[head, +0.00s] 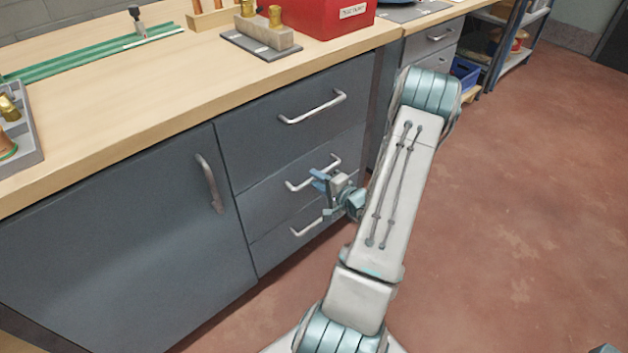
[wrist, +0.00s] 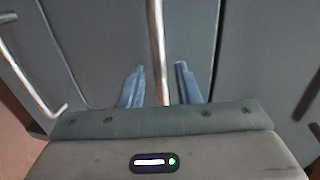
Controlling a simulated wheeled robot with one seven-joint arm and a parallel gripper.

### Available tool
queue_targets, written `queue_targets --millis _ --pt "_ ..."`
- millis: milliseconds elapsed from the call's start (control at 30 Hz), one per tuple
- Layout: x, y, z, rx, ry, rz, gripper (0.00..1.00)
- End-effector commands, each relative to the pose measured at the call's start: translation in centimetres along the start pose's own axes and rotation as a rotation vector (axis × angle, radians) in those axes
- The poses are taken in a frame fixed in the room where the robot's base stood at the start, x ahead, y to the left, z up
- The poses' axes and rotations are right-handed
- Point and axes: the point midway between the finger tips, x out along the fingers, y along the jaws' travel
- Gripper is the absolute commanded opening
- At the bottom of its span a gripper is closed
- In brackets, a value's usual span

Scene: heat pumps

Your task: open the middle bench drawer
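The middle bench drawer (head: 270,202) is a grey front in the stack of three and looks flush with its neighbours. Its silvery bar handle (head: 297,187) is partly hidden by my gripper (head: 322,186) in the head view. In the wrist view, a handle bar (wrist: 156,45) runs down between the two blue fingers of my gripper (wrist: 160,86). The fingers are open, one on each side of the bar, with a visible gap to each. How deep the bar sits between them is hard to tell.
The top drawer handle (head: 313,107) is above and the bottom drawer handle (head: 306,228) below. A cupboard door (head: 120,245) with its own handle is to the left. The wooden benchtop (head: 200,90) overhangs the drawers. The floor (head: 520,200) to the right is clear.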

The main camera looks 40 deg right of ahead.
Motion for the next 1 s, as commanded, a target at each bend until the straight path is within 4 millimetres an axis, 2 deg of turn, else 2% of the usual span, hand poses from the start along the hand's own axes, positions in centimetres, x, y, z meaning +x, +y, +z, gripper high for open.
queue_targets --millis 100,200,500,533,600,633,1000 --pt "1.4 0.1 0.0 -0.001 -0.002 0.000 0.30" --pt "1.9 0.0 0.0 -0.001 -0.001 0.000 0.30" --pt "2.2 0.0 0.0 -0.001 -0.001 0.000 0.30" --pt "2.1 0.0 0.0 -0.001 -0.001 0.000 0.24" --pt "2.1 0.0 0.0 -0.001 -0.001 0.000 0.05" --pt "2.1 0.0 0.0 0.000 -0.001 0.000 0.00" --pt "1.9 0.2 0.7 -0.003 -0.017 0.001 0.00"
